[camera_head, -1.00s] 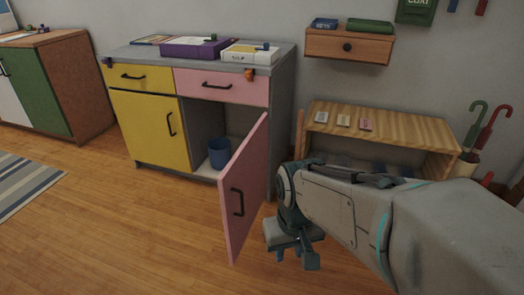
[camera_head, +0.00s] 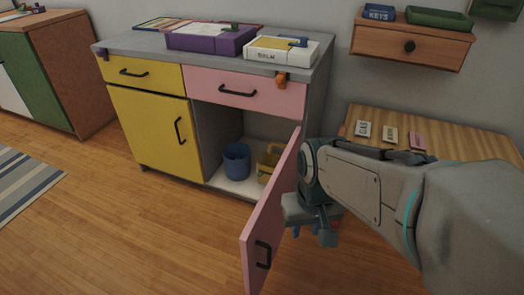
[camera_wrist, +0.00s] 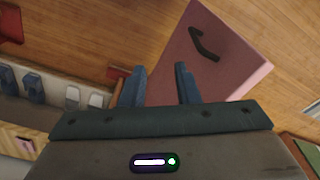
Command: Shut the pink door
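Whether my gripper touches the door cannot be told.
The open compartment holds a blue cup (camera_head: 236,162) and a yellow object (camera_head: 269,162). A yellow door (camera_head: 150,131) beside it is shut. A low wooden shelf (camera_head: 440,135) stands to the right, under a wall drawer (camera_head: 411,45). The floor in front is clear.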

